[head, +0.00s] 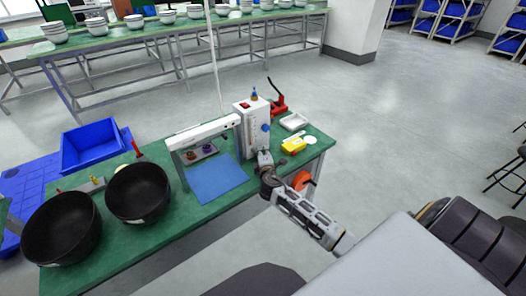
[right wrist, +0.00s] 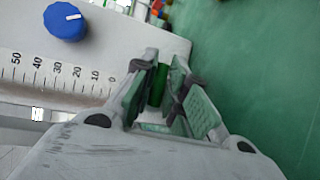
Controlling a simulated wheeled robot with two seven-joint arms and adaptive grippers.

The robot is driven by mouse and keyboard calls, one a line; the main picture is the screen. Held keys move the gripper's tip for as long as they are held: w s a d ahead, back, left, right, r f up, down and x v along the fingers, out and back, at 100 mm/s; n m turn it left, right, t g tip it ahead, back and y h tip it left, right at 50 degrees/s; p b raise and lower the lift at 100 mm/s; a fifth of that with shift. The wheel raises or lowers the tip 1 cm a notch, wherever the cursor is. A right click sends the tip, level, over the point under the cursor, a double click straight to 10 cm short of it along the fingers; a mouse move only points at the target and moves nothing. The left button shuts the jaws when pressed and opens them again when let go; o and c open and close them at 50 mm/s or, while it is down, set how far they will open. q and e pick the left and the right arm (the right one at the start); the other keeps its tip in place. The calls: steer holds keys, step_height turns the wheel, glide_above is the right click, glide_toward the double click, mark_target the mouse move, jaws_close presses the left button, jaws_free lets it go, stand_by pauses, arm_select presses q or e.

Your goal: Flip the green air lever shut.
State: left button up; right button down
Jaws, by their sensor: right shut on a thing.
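My right gripper (head: 263,158) is at the lower right side of the white machine (head: 243,142), over the green bench. In the right wrist view its two fingers (right wrist: 163,78) are closed around a dark green piece (right wrist: 157,86), which appears to be the green air lever. The fingers hide much of the piece, and its angle cannot be told. In the head view the lever is hidden behind my gripper. The machine's blue knob (right wrist: 66,21) and printed scale (right wrist: 60,78) are left of the fingers. My left gripper is not in view.
On the green bench (head: 160,222) are two black bowls (head: 138,193), a blue mat (head: 215,178), a yellow item (head: 293,145) and a red hand press (head: 277,102). An orange reel (head: 302,181) is close right of my gripper. A blue bin (head: 92,146) is behind the bench.

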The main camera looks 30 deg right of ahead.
steer(key=shift+f, duration=0.15)
steer(key=c, duration=1.8)
jaws_free()
steer(key=shift+c, duration=0.2)
steer(key=o, duration=0.4)
steer(key=shift+c, duration=0.2)
steer(key=shift+v, duration=0.8)
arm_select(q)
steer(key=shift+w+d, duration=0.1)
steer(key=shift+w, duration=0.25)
arm_select(e)
steer(key=shift+v, duration=5.25)
steer(key=shift+s, duration=0.1)
